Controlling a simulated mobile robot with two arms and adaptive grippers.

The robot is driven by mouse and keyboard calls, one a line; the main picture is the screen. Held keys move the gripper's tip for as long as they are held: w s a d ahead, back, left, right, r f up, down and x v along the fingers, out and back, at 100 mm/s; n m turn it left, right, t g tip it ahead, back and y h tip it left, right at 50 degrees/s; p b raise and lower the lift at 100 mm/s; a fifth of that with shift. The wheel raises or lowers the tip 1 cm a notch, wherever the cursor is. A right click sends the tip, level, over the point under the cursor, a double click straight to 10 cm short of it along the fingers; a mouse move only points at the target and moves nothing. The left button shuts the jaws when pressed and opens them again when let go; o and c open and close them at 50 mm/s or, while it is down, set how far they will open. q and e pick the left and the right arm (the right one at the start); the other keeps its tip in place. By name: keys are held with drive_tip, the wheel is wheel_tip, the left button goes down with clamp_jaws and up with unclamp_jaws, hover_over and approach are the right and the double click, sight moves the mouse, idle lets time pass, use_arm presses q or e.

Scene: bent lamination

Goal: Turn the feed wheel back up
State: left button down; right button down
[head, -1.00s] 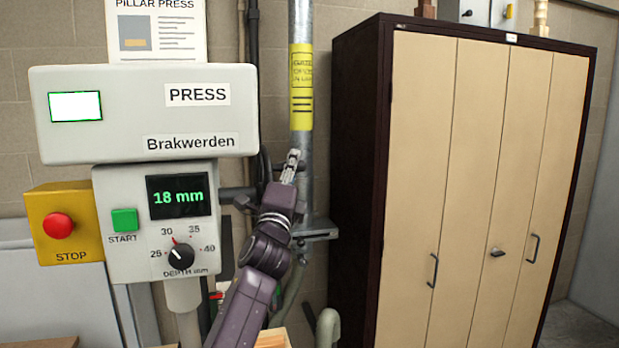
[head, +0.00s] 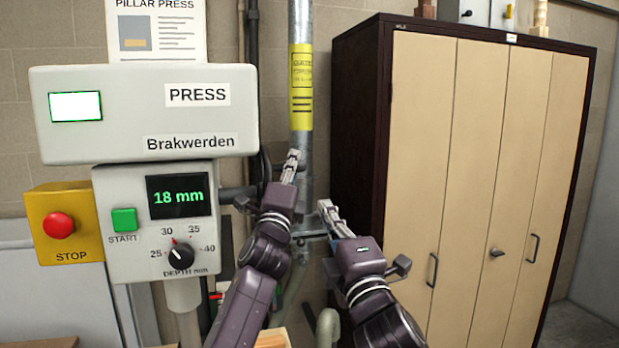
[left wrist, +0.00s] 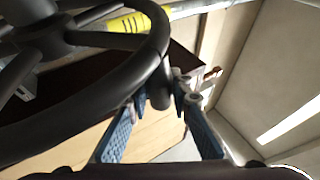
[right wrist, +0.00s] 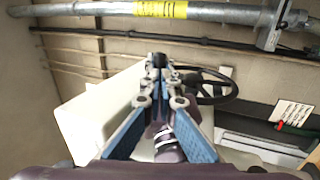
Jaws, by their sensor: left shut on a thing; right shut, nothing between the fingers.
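The dark feed wheel (left wrist: 95,95) fills the upper left of the left wrist view, with its rim, hub and spokes showing. My left gripper (left wrist: 165,82) is shut on the wheel at its rim, where a short dark stub sits between the fingers. In the head view my left gripper (head: 290,165) is beside the grey pillar, and I cannot clearly make out the wheel there. In the right wrist view the wheel (right wrist: 232,92) is beyond and right of the fingertips. My right gripper (right wrist: 158,62) is shut and empty; it is lower right of the left one in the head view (head: 326,208).
The press panel (head: 150,110) stands at left; its display (head: 178,196) reads 18 mm. It has a depth knob (head: 181,255), green start button (head: 124,219) and red stop button (head: 59,225). A tall cabinet (head: 410,200) stands close at right. The pillar (head: 301,60) carries a yellow label.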

use_arm(q)
drive_tip(key=shift+r, duration=0.2)
use_arm(e)
drive_tip(key=x, duration=1.3)
use_arm(q)
drive_tip(key=shift+s, duration=0.1)
use_arm(e)
drive_tip(key=shift+w, duration=0.1)
